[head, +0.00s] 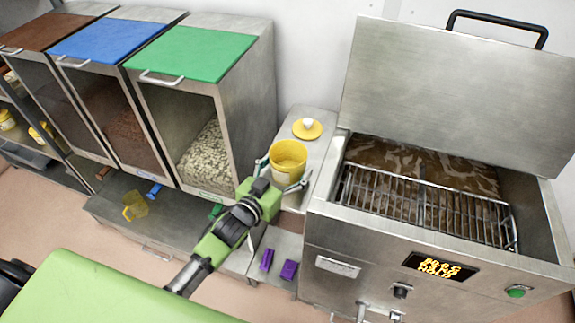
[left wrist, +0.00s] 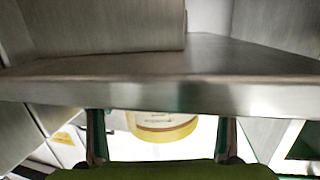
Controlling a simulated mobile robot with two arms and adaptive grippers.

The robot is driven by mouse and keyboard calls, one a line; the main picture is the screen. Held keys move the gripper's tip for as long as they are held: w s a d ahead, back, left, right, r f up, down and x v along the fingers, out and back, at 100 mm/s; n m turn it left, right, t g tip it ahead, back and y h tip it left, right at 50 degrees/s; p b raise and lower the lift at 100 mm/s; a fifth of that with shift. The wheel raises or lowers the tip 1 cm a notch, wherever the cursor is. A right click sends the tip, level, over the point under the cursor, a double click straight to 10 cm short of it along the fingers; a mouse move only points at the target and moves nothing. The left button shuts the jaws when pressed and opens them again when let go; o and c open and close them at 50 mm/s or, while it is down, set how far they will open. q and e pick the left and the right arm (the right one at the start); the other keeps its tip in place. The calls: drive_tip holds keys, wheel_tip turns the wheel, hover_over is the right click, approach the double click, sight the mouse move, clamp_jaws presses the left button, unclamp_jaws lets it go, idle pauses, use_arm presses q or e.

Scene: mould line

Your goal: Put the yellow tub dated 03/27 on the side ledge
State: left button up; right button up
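A yellow tub (head: 289,157) with an open top is in the middle of the head view, by the narrow steel side ledge (head: 318,150) left of the steel tank. My left gripper (head: 283,172) is open, its fingers on either side of the tub. In the left wrist view the tub (left wrist: 162,128) shows between the fingers (left wrist: 161,140), with gaps on both sides. A steel edge cuts off its top there. Its label print is too small to read, so I cannot tell its date. I cannot tell what the tub rests on. My right gripper is not in view.
A yellow lid (head: 307,128) with a white knob lies on the ledge behind the tub. Bins with green (head: 190,52), blue and brown lids stand left. The tank (head: 430,200) with a wire rack is right. Purple blocks (head: 289,270) and a yellow jug (head: 134,205) are lower down. More yellow tubs (head: 40,132) stand far left.

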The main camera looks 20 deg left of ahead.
use_arm(q)
drive_tip(key=shift+r, duration=0.1)
drive_tip(key=shift+r, duration=0.15)
drive_tip(key=b+v, duration=0.1)
drive_tip(key=v, duration=1.1)
idle(0.4)
